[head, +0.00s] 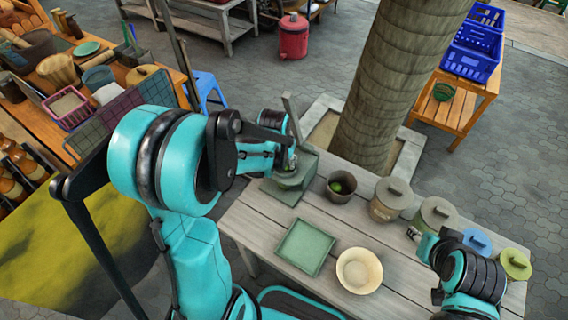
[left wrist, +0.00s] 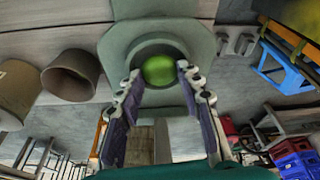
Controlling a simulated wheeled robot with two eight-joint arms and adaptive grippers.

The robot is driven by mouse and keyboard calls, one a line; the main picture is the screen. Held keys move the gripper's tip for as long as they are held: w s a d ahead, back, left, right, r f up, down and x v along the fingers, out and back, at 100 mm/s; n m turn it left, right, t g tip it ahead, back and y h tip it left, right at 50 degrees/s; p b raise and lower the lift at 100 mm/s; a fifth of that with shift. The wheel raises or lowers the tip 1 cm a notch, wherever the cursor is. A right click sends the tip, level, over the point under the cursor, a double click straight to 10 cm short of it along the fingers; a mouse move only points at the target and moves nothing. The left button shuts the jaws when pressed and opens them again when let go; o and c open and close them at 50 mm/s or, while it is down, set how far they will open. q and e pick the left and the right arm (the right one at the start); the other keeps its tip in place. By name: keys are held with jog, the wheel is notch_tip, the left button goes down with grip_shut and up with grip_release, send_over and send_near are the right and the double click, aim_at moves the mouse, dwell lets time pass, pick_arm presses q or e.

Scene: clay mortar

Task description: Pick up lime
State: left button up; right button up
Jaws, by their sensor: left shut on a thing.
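A bright green lime (left wrist: 158,70) shows between the fingertips of my left gripper (left wrist: 159,76) in the left wrist view. The gripper is shut on it. Behind the lime is the round hollow of a grey-green mortar-like stand (left wrist: 115,45). In the head view my left gripper (head: 289,160) is over this stand (head: 292,181) at the table's back left, and the lime is too small to make out there. My right gripper (head: 414,236) is beside the lidded pots at the right; its fingers are too small to read.
Lidded pots (head: 388,203) line the table's right side. A green square tray (head: 304,247) and a cream bowl (head: 359,271) sit in front. A thick trunk (head: 385,85) rises behind the table.

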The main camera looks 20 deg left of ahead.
pick_arm(q)
jog(key=shift+d, duration=0.1)
jog(key=shift+c, duration=0.6)
jog(key=shift+r, duration=0.45)
jog(key=r+p, duration=0.1)
jog(key=r, duration=0.1)
jog(key=d+r+p, duration=0.1)
jog(key=r, duration=0.1)
jog(key=shift+w+d+r, duration=0.1)
jog(key=shift+d, duration=0.1)
jog(key=w+d+r+p, duration=0.1)
jog(key=d+r, duration=0.4)
jog(key=d, duration=0.5)
jog(key=shift+r+p, duration=0.4)
jog(key=shift+p, duration=0.35)
jog(key=shift+w, duration=0.1)
